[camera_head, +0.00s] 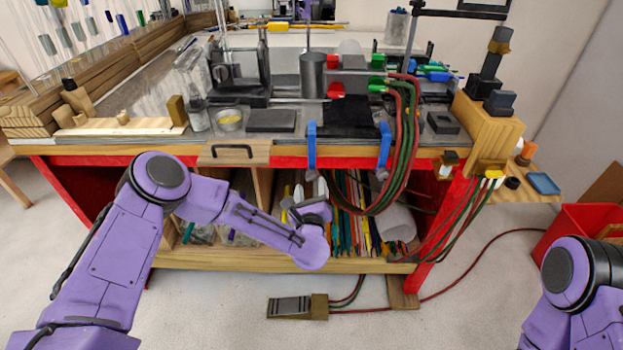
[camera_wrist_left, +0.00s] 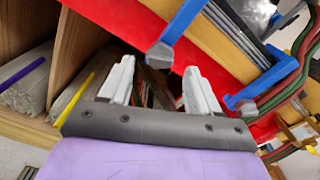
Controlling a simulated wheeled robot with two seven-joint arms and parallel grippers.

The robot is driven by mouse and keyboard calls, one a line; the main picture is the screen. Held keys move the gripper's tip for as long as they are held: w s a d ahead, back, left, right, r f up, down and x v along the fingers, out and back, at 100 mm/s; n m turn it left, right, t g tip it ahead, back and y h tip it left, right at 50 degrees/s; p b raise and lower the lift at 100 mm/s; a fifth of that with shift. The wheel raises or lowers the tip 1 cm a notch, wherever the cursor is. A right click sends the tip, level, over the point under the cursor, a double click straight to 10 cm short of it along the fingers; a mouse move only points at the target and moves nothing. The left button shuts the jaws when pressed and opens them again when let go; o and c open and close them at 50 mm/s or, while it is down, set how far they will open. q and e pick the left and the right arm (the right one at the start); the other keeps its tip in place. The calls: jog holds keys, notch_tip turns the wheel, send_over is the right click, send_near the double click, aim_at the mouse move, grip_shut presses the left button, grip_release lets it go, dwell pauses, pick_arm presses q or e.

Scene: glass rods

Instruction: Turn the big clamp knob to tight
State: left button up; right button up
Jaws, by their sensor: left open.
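Two blue clamps grip the front edge of the workbench, the left clamp (camera_head: 311,146) and the right clamp (camera_head: 384,146). Each has a grey knob at its lower end. In the left wrist view the left clamp's knob (camera_wrist_left: 160,55) is just beyond my fingertips, and the right clamp's knob (camera_wrist_left: 243,107) is farther right. The left clamp looks slightly longer in the head view. My left gripper (camera_head: 305,190) is open below the left clamp, its pale fingers pointing up; it also shows in the left wrist view (camera_wrist_left: 158,72). Nothing is between the fingers. My right gripper is out of view.
Red and green hoses (camera_head: 408,150) hang over the bench front beside the right clamp. A shelf (camera_head: 250,262) with colored rods lies below the bench. A wooden board with a black handle (camera_head: 232,153) is left of the clamps. A pedal (camera_head: 297,306) sits on the floor.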

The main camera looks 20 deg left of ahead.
aim_at(312, 177)
pick_arm(q)
jog(key=shift+x, duration=1.4)
jog(key=c, duration=1)
jog(key=shift+f, duration=0.1)
jog(key=shift+c, duration=0.2)
jog(key=m+b, duration=0.7)
jog(key=m, duration=0.5)
jog(key=shift+f+b, duration=0.1)
jog(key=shift+b, duration=0.25)
jog(key=m+b, duration=0.1)
jog(key=m, duration=0.3)
jog(key=shift+m, duration=0.4)
